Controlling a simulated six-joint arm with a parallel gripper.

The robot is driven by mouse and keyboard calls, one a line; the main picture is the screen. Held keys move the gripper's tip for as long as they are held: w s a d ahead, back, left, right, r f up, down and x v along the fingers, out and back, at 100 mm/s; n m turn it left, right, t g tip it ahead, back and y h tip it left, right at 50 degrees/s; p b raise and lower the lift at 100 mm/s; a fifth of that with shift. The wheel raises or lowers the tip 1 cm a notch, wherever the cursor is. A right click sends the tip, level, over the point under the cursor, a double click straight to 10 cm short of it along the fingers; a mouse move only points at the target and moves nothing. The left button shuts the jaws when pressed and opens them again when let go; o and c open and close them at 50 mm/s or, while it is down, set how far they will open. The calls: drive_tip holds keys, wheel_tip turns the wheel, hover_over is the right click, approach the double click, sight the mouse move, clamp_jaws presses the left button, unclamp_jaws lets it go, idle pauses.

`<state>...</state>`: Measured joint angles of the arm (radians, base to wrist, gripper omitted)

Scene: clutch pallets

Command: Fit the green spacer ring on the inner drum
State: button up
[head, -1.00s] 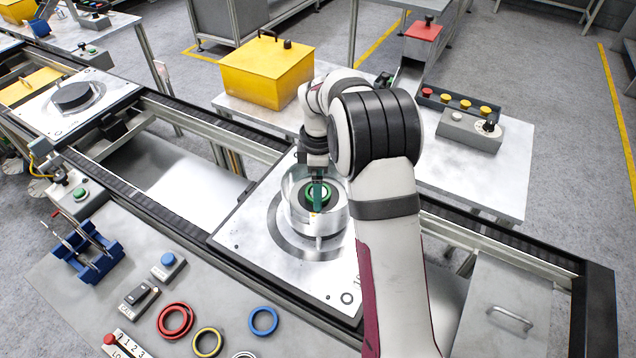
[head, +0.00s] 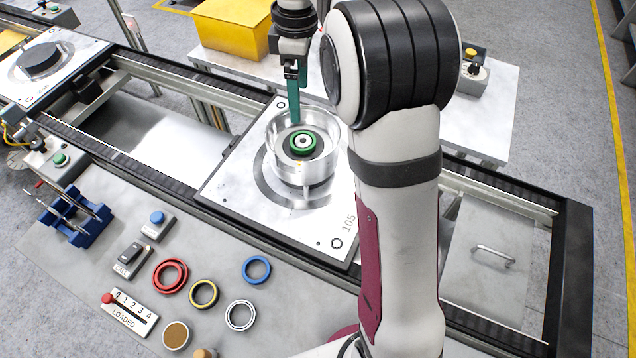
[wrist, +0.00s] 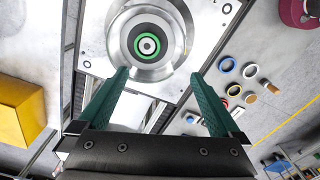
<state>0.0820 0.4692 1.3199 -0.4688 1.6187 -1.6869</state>
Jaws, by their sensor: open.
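The green spacer ring (head: 302,143) sits around the dark centre of the inner drum, inside a shiny metal drum housing (head: 318,172) on the pallet plate (head: 235,190). The wrist view shows the green ring (wrist: 147,36) looking level and concentric with the hub inside the metal housing (wrist: 120,30). Whether it is fully seated is hard to tell. My gripper (head: 293,108) is above the housing's far side, apart from the ring. In the wrist view its two green fingers (wrist: 160,85) are spread wide with nothing between them.
A blue rack (head: 75,215) stands at left. A yellow box (head: 230,30) is behind the conveyor.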

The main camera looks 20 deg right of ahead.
drive_tip(key=s+a+r+m, duration=0.1)
drive_tip(key=s+a+m, duration=0.1)
drive_tip(key=s+m, duration=0.35)
drive_tip(key=s+a+r+m, duration=0.1)
drive_tip(key=s+a+m, duration=0.1)
drive_tip(key=s, duration=0.6)
drive_tip(key=s+a+f+m, duration=0.1)
drive_tip(key=s+f+m, duration=0.2)
drive_tip(key=s, duration=0.6)
drive_tip(key=s+a+f+m+y, duration=0.1)
drive_tip(key=s+f+m, duration=0.2)
drive_tip(key=s+m, duration=0.5)
drive_tip(key=shift+s+a+y, duration=0.3)
drive_tip(key=shift+s+a, duration=0.05)
drive_tip(key=shift+s, duration=0.05)
